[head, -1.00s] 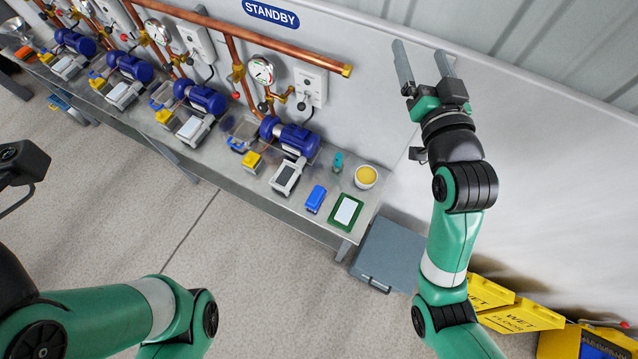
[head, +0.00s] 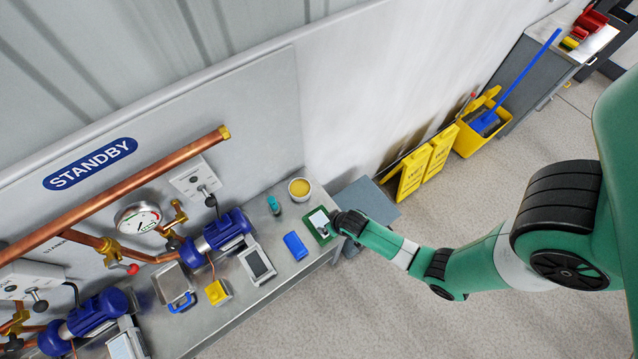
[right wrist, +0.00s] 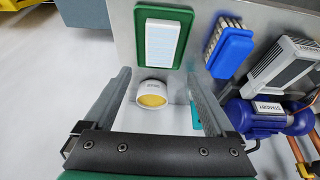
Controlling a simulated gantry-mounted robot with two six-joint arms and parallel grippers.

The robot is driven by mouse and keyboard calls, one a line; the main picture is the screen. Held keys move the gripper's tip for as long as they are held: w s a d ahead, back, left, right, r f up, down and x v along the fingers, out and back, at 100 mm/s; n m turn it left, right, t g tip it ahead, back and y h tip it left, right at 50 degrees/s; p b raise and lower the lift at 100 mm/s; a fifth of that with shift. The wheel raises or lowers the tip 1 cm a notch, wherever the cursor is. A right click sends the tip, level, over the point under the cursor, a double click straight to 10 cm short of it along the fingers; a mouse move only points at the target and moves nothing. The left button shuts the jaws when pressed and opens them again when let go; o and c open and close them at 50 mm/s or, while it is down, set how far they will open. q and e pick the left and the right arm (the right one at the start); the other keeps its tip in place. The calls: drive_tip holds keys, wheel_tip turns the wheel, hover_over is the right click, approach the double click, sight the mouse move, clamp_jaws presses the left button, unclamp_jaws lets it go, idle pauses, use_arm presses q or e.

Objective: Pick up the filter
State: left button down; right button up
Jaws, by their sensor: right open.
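A white rectangular block (head: 319,221), likely the filter, lies on a green tray (head: 309,228) near the right end of the metal bench. In the right wrist view the white block (right wrist: 163,40) shows faint ridges, and the green tray (right wrist: 143,58) surrounds it. My right gripper (right wrist: 158,72) is open and empty, its fingertips toward the tray's near edge. In the head view my right gripper (head: 340,221) is over the right side of the tray, and its fingers are hard to make out. My left gripper is out of view.
A white tub with yellow contents (head: 299,189), a teal bottle (head: 273,204) and a blue brush (head: 295,246) stand close to the tray. A grey-white filter-like case (head: 258,264) and blue pump (head: 222,232) are further left. The wall runs behind the bench.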

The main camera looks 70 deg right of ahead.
drive_tip(key=b, duration=0.5)
hover_over(322, 224)
drive_tip(key=s+a, duration=0.1)
drive_tip(key=s, duration=0.1)
wheel_tip(322, 224, down, 6)
drive_tip(key=shift+r, duration=0.15)
drive_tip(key=shift+w+d, duration=0.1)
drive_tip(key=shift+w, duration=0.05)
drive_tip(key=shift+b+x, duration=0.9)
drive_tip(key=shift+x, duration=1.7)
drive_tip(key=shift+f, duration=0.35)
drive_tip(key=c, duration=1.2)
drive_tip(key=shift+o, duration=0.2)
drive_tip(key=shift+r, duration=0.15)
